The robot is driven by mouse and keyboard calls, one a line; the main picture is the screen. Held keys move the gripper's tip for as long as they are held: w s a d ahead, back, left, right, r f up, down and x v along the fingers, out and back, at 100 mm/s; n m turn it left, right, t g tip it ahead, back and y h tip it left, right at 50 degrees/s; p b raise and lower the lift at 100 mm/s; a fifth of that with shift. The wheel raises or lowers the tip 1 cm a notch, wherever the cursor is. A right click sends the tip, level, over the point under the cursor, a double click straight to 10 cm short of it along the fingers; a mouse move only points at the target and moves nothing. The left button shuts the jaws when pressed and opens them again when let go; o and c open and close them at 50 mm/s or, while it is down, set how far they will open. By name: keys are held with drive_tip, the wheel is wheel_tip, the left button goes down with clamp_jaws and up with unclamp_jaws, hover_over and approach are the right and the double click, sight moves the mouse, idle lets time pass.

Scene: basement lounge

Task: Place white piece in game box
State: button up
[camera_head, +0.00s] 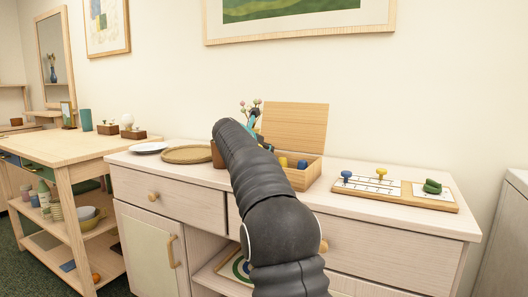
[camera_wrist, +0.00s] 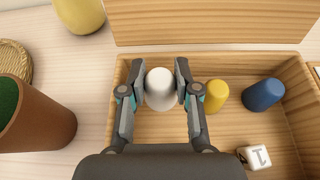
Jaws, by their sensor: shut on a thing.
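The white piece (camera_wrist: 160,88) is between the fingers of my gripper (camera_wrist: 160,84) in the wrist view, and the fingers are shut on it. The open wooden game box (camera_wrist: 288,63) lies below and around the gripper, and the white piece appears over its left part. I cannot tell whether the piece touches the box floor. In the head view the box (camera_head: 296,125) stands with its lid raised at the back. My arm hides the gripper's fingertips and the white piece there.
The box holds a yellow piece (camera_wrist: 216,94), a blue piece (camera_wrist: 263,95) and a white die (camera_wrist: 254,157). A brown cup (camera_wrist: 36,120) stands left of the box. A woven tray (camera_head: 188,154) and a board with pegs (camera_head: 395,195) lie on the cabinet.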

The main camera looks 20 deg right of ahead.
drive_tip(key=shift+f, duration=0.35)
drive_tip(key=shift+f, duration=0.2)
drive_tip(key=o, duration=0.8)
drive_tip(key=shift+o, duration=0.2)
drive_tip(key=shift+r, duration=0.15)
drive_tip(key=shift+r, duration=0.35)
drive_tip(key=v, duration=1.2)
drive_tip(key=shift+r, duration=0.2)
drive_tip(key=shift+s, duration=0.1)
